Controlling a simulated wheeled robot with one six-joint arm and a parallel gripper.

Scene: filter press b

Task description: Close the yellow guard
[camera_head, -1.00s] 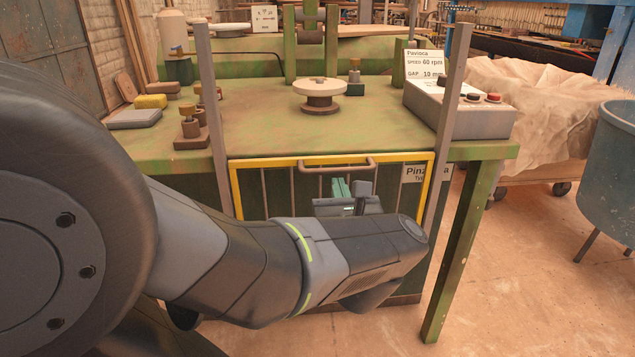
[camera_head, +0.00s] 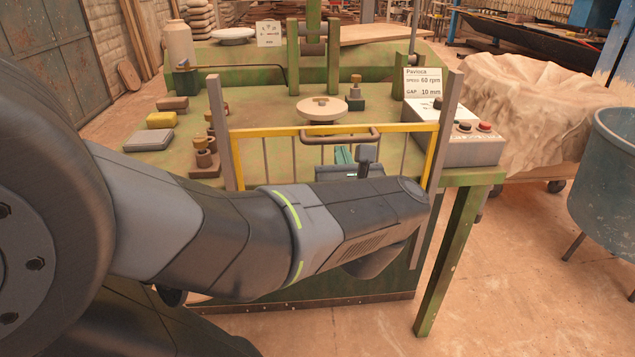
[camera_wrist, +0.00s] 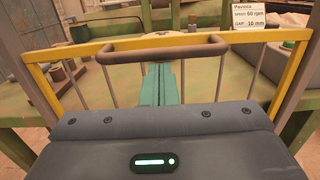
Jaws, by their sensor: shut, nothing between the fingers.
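The yellow guard (camera_head: 280,132) is a yellow frame with thin grey bars and a brown handle (camera_head: 375,140) at its top. It sits between two grey posts, and its top bar stands above the table's front edge. In the wrist view the guard (camera_wrist: 75,52) and its handle (camera_wrist: 160,43) span the upper part. My gripper (camera_head: 343,154) has teal fingers, shut and empty, just below the handle in the picture. In the wrist view the gripper (camera_wrist: 162,72) points up towards the handle's middle. I cannot tell whether it touches. My arm hides the guard's lower part.
A blue tub (camera_head: 605,165) stands at the far right. The floor between is clear.

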